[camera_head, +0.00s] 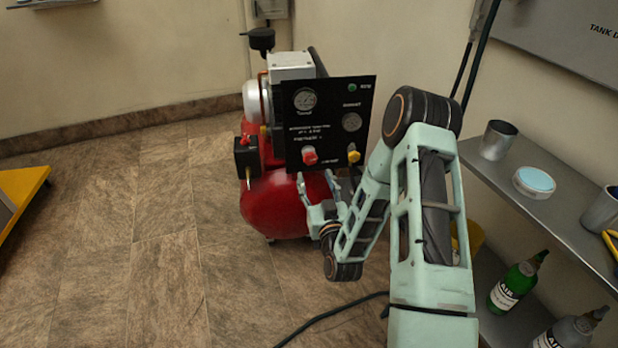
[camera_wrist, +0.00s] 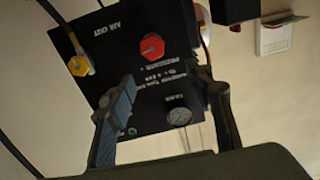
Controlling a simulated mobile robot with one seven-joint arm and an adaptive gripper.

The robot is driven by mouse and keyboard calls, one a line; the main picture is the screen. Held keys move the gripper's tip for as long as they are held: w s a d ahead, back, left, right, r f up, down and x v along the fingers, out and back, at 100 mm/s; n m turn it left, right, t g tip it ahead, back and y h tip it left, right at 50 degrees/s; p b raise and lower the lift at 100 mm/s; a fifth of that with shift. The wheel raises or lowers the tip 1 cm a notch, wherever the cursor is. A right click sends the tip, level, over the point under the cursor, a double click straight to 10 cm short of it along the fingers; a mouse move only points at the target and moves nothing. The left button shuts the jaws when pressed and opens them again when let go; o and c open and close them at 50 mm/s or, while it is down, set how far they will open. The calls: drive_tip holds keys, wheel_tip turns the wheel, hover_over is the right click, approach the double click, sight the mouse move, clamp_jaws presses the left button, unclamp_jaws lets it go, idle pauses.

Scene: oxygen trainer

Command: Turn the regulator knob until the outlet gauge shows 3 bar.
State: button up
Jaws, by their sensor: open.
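The red regulator knob (camera_head: 309,155) is at the lower left of the black panel (camera_head: 332,100); the wrist view shows it upside down, as a red disc (camera_wrist: 152,47). Two gauges are on the panel: a larger left gauge (camera_head: 305,99) and a smaller right gauge (camera_head: 351,122). Their readings are too small to tell. The wrist view shows one gauge (camera_wrist: 179,117); my left finger may hide the other. My gripper (camera_head: 316,182) is open and empty, just below the red knob in the head view. In the wrist view the knob lies beyond my spread fingertips (camera_wrist: 170,88), apart from them.
A yellow fitting (camera_head: 353,154) with a hose sits right of the knob. The red tank (camera_head: 275,203) is below the panel. A metal shelf (camera_head: 560,215) with cups stands at right, bottles (camera_head: 515,284) below it. A dark cable (camera_head: 340,310) lies on the floor.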

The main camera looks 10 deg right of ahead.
sight(311, 160)
drive_tip(key=shift+m+h, duration=0.3)
drive_tip(key=shift+m, duration=0.2)
drive_tip(key=w+b, duration=0.1)
drive_tip(key=w, duration=0.2)
drive_tip(key=w+f, duration=0.1)
drive_tip(key=w, duration=0.3)
drive_tip(key=w+b, duration=0.1)
drive_tip(key=w, duration=0.2)
drive_tip(key=shift+w+d+f+b, duration=0.2)
drive_tip(key=shift+f+b, duration=0.15)
drive_tip(key=shift+f, duration=0.05)
